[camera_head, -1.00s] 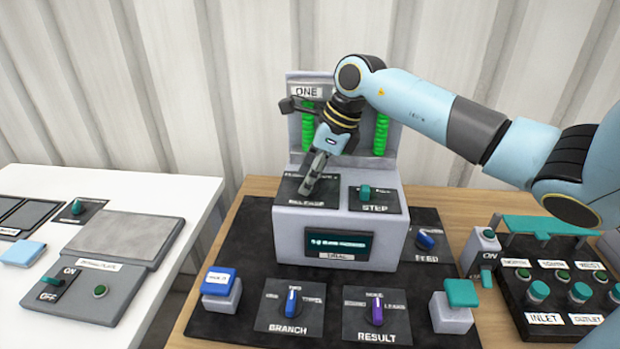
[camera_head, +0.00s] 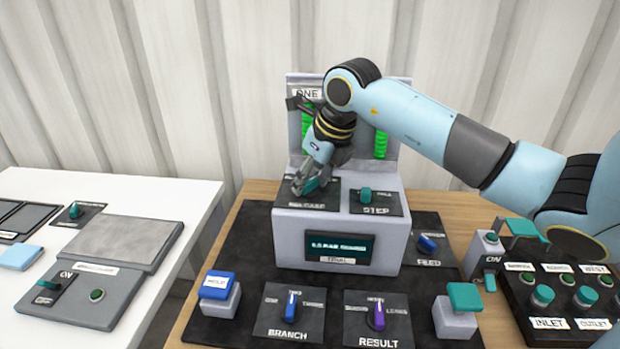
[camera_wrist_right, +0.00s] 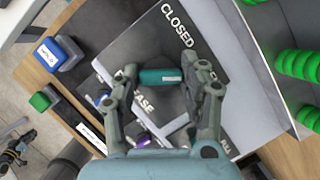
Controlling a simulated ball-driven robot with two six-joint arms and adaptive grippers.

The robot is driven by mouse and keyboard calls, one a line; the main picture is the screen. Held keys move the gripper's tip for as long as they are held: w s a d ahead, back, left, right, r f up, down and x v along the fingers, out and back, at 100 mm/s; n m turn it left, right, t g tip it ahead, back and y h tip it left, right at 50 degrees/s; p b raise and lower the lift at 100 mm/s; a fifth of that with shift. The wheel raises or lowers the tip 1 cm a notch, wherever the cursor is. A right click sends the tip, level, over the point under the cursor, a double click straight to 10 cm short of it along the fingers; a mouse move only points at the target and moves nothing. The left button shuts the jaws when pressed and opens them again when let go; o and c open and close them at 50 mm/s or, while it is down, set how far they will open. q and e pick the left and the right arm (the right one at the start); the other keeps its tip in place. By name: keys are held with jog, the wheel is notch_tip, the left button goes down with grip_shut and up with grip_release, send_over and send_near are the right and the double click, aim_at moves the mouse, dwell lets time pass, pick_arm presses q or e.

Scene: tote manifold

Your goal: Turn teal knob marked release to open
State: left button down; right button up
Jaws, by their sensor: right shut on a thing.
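The teal knob (camera_wrist_right: 160,76) sits on a dark plate in the wrist view, with "CLOSED" and a partly covered "...EASE" readable. A pale mark shows at its right end. In the head view my right gripper (camera_head: 308,186) reaches down onto the top left plate (camera_head: 331,196) of the grey box and hides most of the knob.
The STEP knob (camera_head: 365,195) is close on the right. Behind stands a grey panel with green coils (camera_head: 381,144) and a dark lever (camera_head: 296,103). Below are a screen (camera_head: 339,247), the BRANCH knob (camera_head: 291,304) and the RESULT knob (camera_head: 377,313).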

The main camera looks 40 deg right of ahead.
dwell(0.3)
jog(key=o, duration=1.2)
jog(key=shift+c, duration=0.2)
jog(key=v, duration=1.2)
jog(key=shift+f, duration=0.1)
